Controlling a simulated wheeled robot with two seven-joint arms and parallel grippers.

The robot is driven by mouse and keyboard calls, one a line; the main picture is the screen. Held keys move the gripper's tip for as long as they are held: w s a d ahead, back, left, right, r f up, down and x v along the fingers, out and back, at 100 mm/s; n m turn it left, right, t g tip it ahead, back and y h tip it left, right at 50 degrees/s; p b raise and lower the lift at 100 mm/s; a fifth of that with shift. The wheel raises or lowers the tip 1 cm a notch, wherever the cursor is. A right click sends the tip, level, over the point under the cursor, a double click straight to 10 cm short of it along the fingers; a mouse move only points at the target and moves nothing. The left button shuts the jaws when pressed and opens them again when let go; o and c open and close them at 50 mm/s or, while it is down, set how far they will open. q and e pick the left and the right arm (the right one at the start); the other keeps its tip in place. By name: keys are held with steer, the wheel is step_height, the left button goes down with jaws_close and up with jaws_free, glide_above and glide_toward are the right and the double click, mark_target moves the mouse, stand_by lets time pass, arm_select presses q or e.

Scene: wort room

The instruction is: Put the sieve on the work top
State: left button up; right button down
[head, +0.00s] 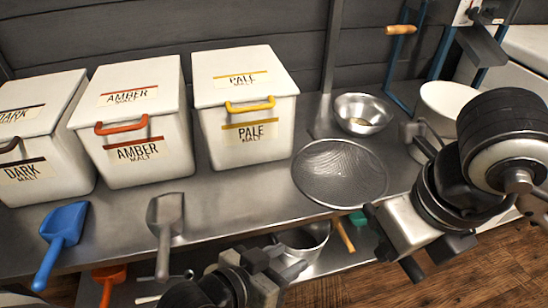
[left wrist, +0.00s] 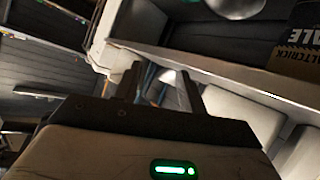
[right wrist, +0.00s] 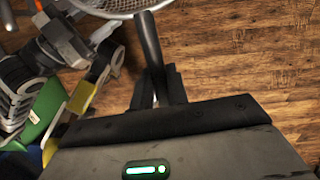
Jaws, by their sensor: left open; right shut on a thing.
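The sieve (head: 340,172), a round wire-mesh disc with a metal rim, is over the right part of the steel work top (head: 245,188). I cannot tell whether it touches the top. My right gripper (head: 376,222) is at the sieve's near right side, by the front edge of the work top, shut on the sieve's handle, which its fingers mostly hide. In the right wrist view the sieve's rim (right wrist: 112,7) shows at the top, beyond the fingers (right wrist: 158,70). My left gripper (head: 272,262) is open and empty, low in front of the work top; its fingers (left wrist: 158,88) stand apart.
White bins marked dark (head: 32,140), amber (head: 135,125) and pale (head: 246,105) stand at the back. A metal bowl (head: 362,113) and white bucket (head: 446,103) are behind the sieve. Blue (head: 64,228) and grey (head: 164,216) scoops lie in front. A pot (head: 302,246) sits below.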

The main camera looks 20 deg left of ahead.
mark_target(364, 209)
steer(key=shift+w+a+f+m, duration=0.15)
steer(key=shift+w+f+m, duration=0.05)
steer(key=shift+f+m, duration=0.2)
steer(key=shift+w+a, duration=0.1)
steer(key=shift+w, duration=0.05)
steer(key=w+a+f, duration=0.1)
steer(key=w, duration=0.1)
steer(key=w+a+f+b, duration=0.1)
steer(key=w, duration=0.1)
steer(key=w+a+f+b, duration=0.1)
steer(key=w, duration=0.2)
steer(key=shift+a+f, duration=0.4)
steer(key=w+a+f+b, duration=0.2)
steer(key=w+f, duration=0.3)
steer(key=f, duration=0.4)
steer(key=shift+a+f+b, duration=0.15)
steer(key=shift+a+b, duration=0.15)
steer(key=shift+b, duration=0.4)
steer(key=c, duration=1.4)
jaws_free()
arm_select(q)
steer(key=shift+w+d+r+n+t+h, duration=0.2)
steer(key=shift+w+d+r+t+h, duration=0.05)
steer(key=shift+d+r+t+h, duration=0.25)
steer(key=shift+w+d+r+n+t+h, duration=0.25)
steer(key=shift+d+r+t+h, duration=0.15)
steer(key=shift+r+h, duration=0.15)
arm_select(e)
steer(key=shift+o, duration=0.2)
